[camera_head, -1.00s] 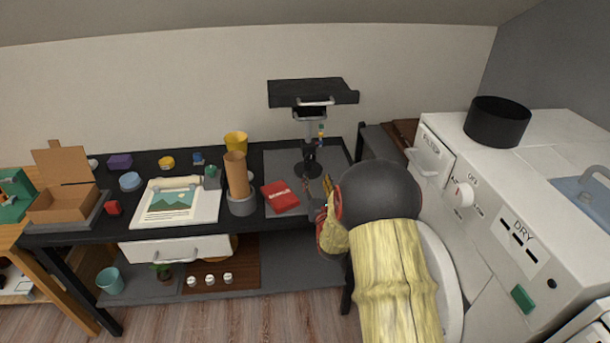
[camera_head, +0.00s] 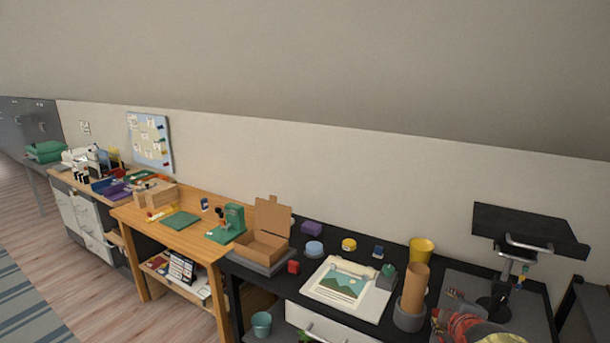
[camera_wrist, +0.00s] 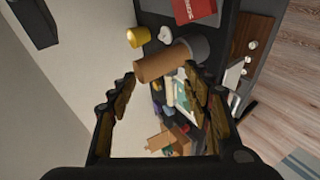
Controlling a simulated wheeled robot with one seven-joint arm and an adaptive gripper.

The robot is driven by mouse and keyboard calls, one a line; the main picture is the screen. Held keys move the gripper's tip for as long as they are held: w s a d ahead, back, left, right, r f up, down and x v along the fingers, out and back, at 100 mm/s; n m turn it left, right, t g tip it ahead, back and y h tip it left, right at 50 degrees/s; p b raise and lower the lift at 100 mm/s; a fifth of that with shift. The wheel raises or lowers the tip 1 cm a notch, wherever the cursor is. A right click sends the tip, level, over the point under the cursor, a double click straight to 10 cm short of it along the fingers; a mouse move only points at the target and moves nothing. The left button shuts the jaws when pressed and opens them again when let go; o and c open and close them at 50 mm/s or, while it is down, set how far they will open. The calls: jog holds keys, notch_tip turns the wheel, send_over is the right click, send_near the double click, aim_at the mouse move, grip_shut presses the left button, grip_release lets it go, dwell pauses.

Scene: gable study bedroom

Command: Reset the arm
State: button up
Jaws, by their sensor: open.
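My gripper (camera_wrist: 158,78) is open in the wrist view, its two jagged fingers spread apart. Nothing is held between them. Beyond the fingers, a brown tube (camera_wrist: 160,64) in a grey holder and a yellow cup (camera_wrist: 138,37) show, both apart from the fingers as far as I can tell. In the head view, part of my arm and gripper shows at the bottom right edge, over the black table (camera_head: 270,282), near the brown tube (camera_head: 414,290). Most of the arm is cut off by the frame there.
A black raised platform (camera_head: 530,229) on a stand is at the right. An open cardboard box (camera_head: 262,242), a picture sheet (camera_head: 342,284) and a yellow cup (camera_head: 421,251) stand on the black table. A wooden table (camera_head: 172,234) adjoins at left. Wooden floor (camera_head: 90,290) lies clear at lower left.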

jog(key=s+a+r+m+g+y+p, duration=0.1)
jog(key=s+a+m, duration=0.5)
jog(key=s, duration=0.7)
jog(key=s+a+r+m+g+y+p, duration=0.2)
jog(key=s+a+m, duration=0.4)
jog(key=s+a, duration=0.3)
jog(key=s+r+g, duration=0.1)
jog(key=s+g, duration=0.1)
jog(key=s, duration=0.2)
jog(key=shift+s+a+r+g, duration=0.15)
jog(key=shift+s+r+g, duration=0.05)
jog(key=shift+r+g, duration=0.15)
